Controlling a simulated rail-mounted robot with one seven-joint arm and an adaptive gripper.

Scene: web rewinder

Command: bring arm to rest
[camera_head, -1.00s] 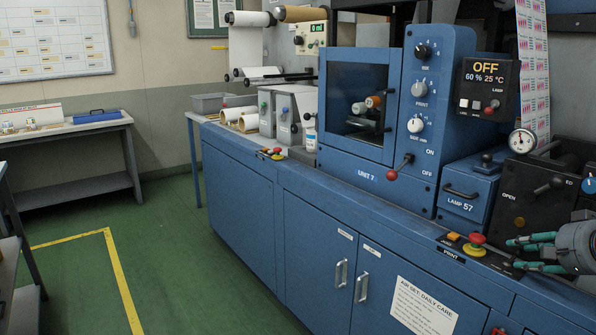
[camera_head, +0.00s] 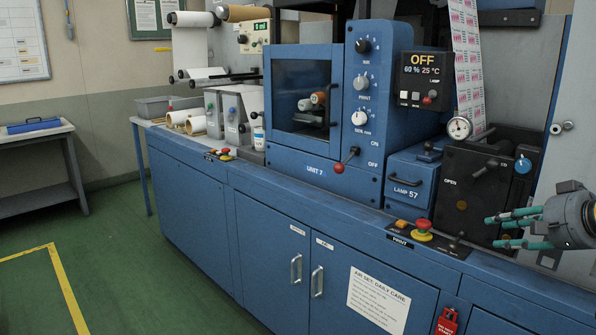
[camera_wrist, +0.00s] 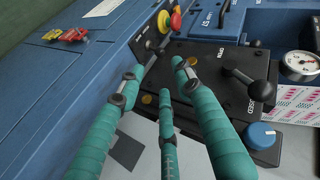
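My gripper (camera_head: 493,232) has several teal fingers on a grey hub at the right of the head view. The fingers are spread and empty, in front of the black panel (camera_head: 462,190) marked OPEN. In the wrist view, the gripper (camera_wrist: 164,72) points over the same black panel (camera_wrist: 200,62), with nothing between the fingertips. Whether any finger touches the panel is hard to tell. A black-knobbed lever (camera_wrist: 250,84) and a blue knob (camera_wrist: 257,135) are on the panel, to the right of the fingers.
A red stop button (camera_head: 422,227) sits on the ledge left of my fingers. A round gauge (camera_head: 459,128) and LAMP 57 box (camera_head: 410,183) are close by. A red lockout tag (camera_head: 446,322) hangs below. Green floor (camera_head: 120,260) at left is clear.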

